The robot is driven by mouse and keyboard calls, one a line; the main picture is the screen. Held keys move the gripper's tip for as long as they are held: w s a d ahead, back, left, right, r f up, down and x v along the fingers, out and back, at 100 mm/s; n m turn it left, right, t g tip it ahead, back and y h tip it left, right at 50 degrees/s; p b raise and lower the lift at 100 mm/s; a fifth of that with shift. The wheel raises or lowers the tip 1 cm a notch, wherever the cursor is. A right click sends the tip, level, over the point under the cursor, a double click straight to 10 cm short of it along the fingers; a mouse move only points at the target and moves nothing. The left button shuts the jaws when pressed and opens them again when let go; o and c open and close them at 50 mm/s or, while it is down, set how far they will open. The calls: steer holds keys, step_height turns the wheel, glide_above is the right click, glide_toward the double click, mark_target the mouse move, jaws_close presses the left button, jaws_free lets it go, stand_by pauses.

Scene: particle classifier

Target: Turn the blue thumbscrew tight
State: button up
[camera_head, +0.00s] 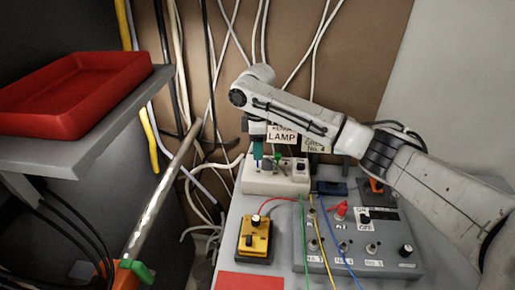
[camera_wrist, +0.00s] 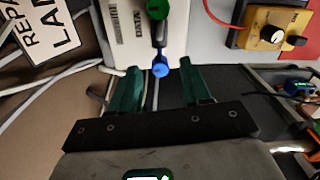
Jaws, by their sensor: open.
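The blue thumbscrew (camera_wrist: 160,70) shows in the wrist view as a small round blue head on a dark shaft, at the edge of a white box (camera_wrist: 118,35). My gripper (camera_wrist: 159,80) is open, with one dark green finger on each side of the thumbscrew. There are gaps on both sides, and neither finger visibly touches it. In the head view my gripper (camera_head: 258,157) points down at the left end of the white box (camera_head: 272,185). I cannot make out the blue thumbscrew there.
A green knob (camera_wrist: 157,8) sits on the same shaft line, beyond the thumbscrew. A yellow box (camera_head: 255,240) with a red wire and a grey control panel (camera_head: 345,255) stand in front. A "LAMP" sign (camera_head: 282,135) hangs close to my wrist. A red tray (camera_head: 75,90) is at the left.

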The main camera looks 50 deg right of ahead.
steer(key=shift+f, duration=0.6)
jaws_close()
